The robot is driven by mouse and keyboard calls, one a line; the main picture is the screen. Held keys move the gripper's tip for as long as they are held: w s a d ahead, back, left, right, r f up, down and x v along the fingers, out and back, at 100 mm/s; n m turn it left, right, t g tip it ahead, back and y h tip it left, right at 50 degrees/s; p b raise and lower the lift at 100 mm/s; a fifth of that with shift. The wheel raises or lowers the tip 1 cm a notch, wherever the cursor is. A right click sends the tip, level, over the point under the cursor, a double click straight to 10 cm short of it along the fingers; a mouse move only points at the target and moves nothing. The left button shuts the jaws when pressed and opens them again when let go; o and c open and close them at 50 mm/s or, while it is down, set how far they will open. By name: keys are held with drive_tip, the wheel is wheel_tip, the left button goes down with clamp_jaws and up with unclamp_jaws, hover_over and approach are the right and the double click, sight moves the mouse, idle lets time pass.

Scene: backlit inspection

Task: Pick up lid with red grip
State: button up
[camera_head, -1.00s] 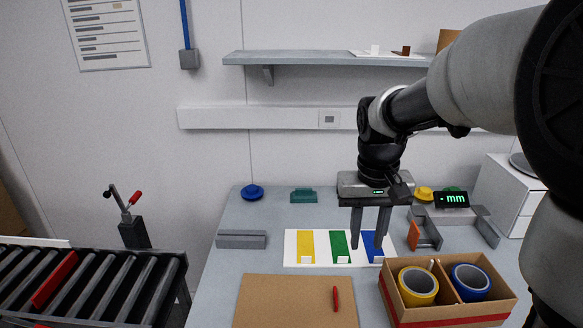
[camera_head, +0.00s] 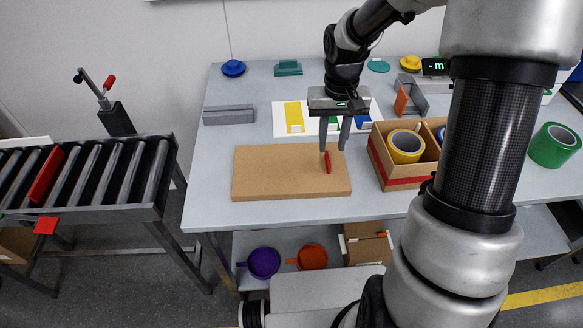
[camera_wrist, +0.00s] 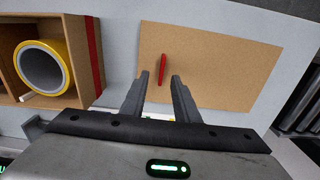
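The lid is a flat tan board (camera_head: 265,175) lying on the grey table, with a thin upright red grip (camera_head: 328,163) towards its right side. My gripper (camera_head: 333,149) is open and empty, pointing down by the far end of the red grip. In the wrist view the red grip (camera_wrist: 163,70) appears between and just past the fingertips (camera_wrist: 160,77), apart from both fingers. The lid (camera_wrist: 225,60) is wholly visible there beyond them. The exact height of the fingertips above the lid is hard to tell.
Just right of the lid stands a divided cardboard box (camera_head: 395,178) with a yellow tape roll (camera_head: 405,146). A grey block (camera_head: 229,115) and a colour-striped sheet (camera_head: 283,126) lie behind. A roller conveyor (camera_head: 110,180) stands left. The table's front left is clear.

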sight(328, 159)
drive_tip(key=shift+w+a+f, duration=0.1)
drive_tip(key=shift+a+f, duration=0.05)
drive_tip(key=shift+f, duration=1.35)
drive_tip(key=shift+w+a+f, duration=0.1)
drive_tip(key=shift+f, duration=1.4)
clamp_jaws()
